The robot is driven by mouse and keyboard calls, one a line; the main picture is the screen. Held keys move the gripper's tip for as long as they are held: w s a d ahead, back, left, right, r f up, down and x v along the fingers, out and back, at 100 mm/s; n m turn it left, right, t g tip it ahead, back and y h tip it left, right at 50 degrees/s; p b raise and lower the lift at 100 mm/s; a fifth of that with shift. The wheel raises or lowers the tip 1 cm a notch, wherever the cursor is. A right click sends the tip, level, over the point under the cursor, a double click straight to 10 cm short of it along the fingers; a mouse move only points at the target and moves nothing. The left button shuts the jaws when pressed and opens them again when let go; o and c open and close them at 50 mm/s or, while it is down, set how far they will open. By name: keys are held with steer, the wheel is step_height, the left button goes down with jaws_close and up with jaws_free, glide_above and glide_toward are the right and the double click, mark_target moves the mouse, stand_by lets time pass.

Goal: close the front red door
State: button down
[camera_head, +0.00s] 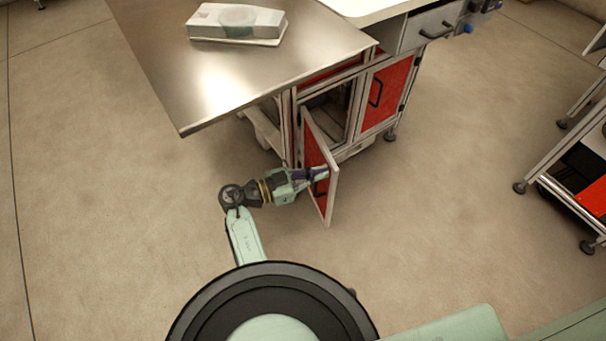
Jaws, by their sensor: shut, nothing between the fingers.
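The front red door (316,152) stands swung open toward me at the front of the metal workbench cabinet. It has a pale frame and red panel. The opening (330,108) behind it shows a dark inside. My gripper (322,175) is shut and empty, at the lower part of the door's red face, close to its dark handle (321,186). I cannot tell whether the fingers touch the door or handle. My arm reaches in from the bottom of the picture, on the left side of the door.
A second red door (386,93) to the right is shut. The steel worktop (240,75) overhangs the cabinet and carries a white box-like device (236,22). A metal cart (575,175) stands at the right edge. The floor (430,210) right of the open door is clear.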

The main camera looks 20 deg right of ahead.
steer(key=shift+d, duration=0.45)
steer(key=shift+d, duration=0.1)
